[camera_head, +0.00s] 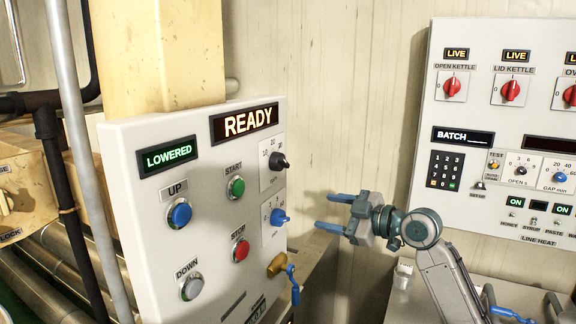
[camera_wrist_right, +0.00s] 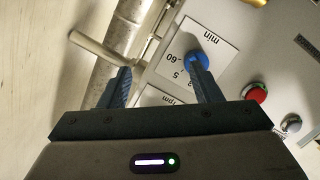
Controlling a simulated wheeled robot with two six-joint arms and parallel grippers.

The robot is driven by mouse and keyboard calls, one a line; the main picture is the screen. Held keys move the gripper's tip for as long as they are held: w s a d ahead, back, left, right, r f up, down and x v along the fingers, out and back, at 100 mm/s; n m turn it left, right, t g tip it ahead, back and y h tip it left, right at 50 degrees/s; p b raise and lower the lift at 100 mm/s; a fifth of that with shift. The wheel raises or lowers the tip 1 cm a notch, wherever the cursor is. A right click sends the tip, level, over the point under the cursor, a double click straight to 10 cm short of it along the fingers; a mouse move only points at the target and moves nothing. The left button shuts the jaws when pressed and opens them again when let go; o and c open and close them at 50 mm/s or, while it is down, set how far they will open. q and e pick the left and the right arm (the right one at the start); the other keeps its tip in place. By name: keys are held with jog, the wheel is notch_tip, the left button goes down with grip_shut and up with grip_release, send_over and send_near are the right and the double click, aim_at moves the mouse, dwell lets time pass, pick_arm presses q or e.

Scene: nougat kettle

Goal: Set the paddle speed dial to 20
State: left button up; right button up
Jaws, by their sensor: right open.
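The dial with the black knob (camera_head: 279,161) is at the upper right of the white control panel (camera_head: 216,258). Its plate shows 10 and 20; I cannot make out where the knob points. Below it is a blue-knob dial (camera_head: 279,217), marked min in the right wrist view (camera_wrist_right: 196,60). A plate marked rpm (camera_wrist_right: 160,97) shows there, partly hidden by my gripper, its black knob out of sight. My right gripper (camera_head: 328,212) is open and empty, to the right of the panel, level with the blue knob and apart from the black one. My left gripper is not in view.
The panel also carries a READY display (camera_head: 244,122), START (camera_head: 236,187) and red STOP (camera_head: 240,250) buttons, and a yellow valve with a blue lever (camera_head: 293,285) below the dials. A second panel (camera_head: 462,120) with red knobs stands at the right.

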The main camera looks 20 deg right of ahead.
aim_at(286, 162)
jog(key=s+a+r+n+y, duration=0.1)
jog(key=s+r+n+y, duration=0.15)
jog(key=r, duration=0.35)
jog(key=s+a+r+n+y, duration=0.1)
jog(key=s+r+n, duration=0.2)
jog(key=r, duration=0.3)
jog(key=shift+m+g+h, duration=0.25)
jog(key=shift+g, duration=0.15)
jog(key=p+x, duration=0.2)
jog(key=x, duration=0.2)
jog(key=p+x, duration=0.2)
jog(key=x, duration=0.3)
jog(key=shift+w+a+r+p, duration=0.1)
jog(key=shift+a+r+p, duration=0.1)
jog(key=shift+p, duration=0.2)
jog(key=shift+w+a+f, duration=0.2)
jog(key=shift+w+a, duration=0.3)
jog(key=shift+w, duration=0.05)
jog(key=c, duration=1)
